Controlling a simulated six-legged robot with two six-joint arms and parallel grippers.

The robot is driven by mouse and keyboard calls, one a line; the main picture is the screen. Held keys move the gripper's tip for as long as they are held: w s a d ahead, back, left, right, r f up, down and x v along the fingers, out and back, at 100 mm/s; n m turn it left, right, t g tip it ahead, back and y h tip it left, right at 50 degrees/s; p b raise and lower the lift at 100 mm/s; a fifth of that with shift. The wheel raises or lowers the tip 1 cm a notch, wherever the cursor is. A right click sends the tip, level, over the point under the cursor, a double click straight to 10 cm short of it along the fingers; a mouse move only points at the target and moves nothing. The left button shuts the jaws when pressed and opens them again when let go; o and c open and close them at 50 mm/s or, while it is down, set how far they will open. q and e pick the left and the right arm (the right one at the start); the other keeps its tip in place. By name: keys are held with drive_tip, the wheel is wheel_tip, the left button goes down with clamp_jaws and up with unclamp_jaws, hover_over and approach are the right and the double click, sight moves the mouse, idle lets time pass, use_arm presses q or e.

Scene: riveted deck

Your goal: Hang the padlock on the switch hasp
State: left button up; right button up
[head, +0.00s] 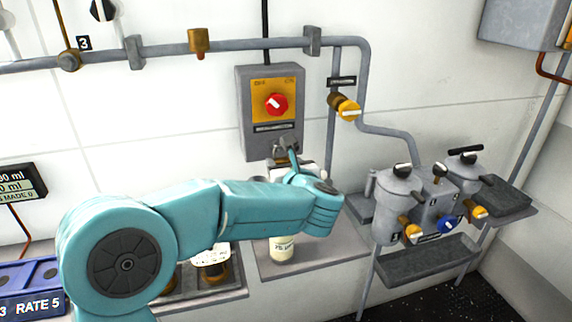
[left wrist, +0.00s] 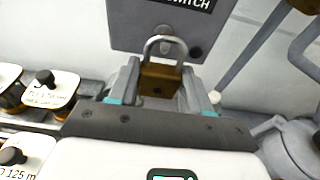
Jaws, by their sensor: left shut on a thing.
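The switch box (head: 258,140) is grey, with a red knob on a yellow plate, and hangs on the wall. Its lower face also shows in the left wrist view (left wrist: 128,22). My left gripper (head: 288,163) is just below the box, partly hidden by my arm. In the left wrist view my left gripper (left wrist: 158,84) is shut on the brass padlock (left wrist: 160,82). The padlock is upright, its steel shackle pointing up over the lower edge of the box. The hasp is hard to make out behind the shackle; I cannot tell whether the shackle passes through it. My right gripper is not in view.
A grey pipe (head: 230,45) with a brass fitting runs above the box. A yellow-handled valve (head: 348,108) is to its right. A white bottle (head: 282,248) stands on the ledge below. Grey canisters (head: 392,205) stand at the right, a blue crate (head: 30,285) at the left.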

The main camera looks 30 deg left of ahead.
use_arm(q)
drive_tip(key=shift+w+a+p, duration=0.35)
drive_tip(key=shift+w+a, duration=0.05)
drive_tip(key=shift+a, duration=0.05)
drive_tip(key=shift+w+a+f, duration=0.1)
drive_tip(key=shift+w+a, duration=0.05)
drive_tip(key=shift+a, duration=0.1)
drive_tip(key=shift+w+a+f+b, duration=0.25)
drive_tip(key=shift+f+b, duration=0.25)
drive_tip(key=shift+b, duration=0.3)
drive_tip(key=shift+w+a+b, duration=0.1)
drive_tip(key=shift+a+b, duration=0.05)
drive_tip(key=shift+b, duration=0.3)
drive_tip(key=shift+f, duration=0.1)
drive_tip(key=o, duration=1.2)
drive_tip(key=shift+c, duration=0.2)
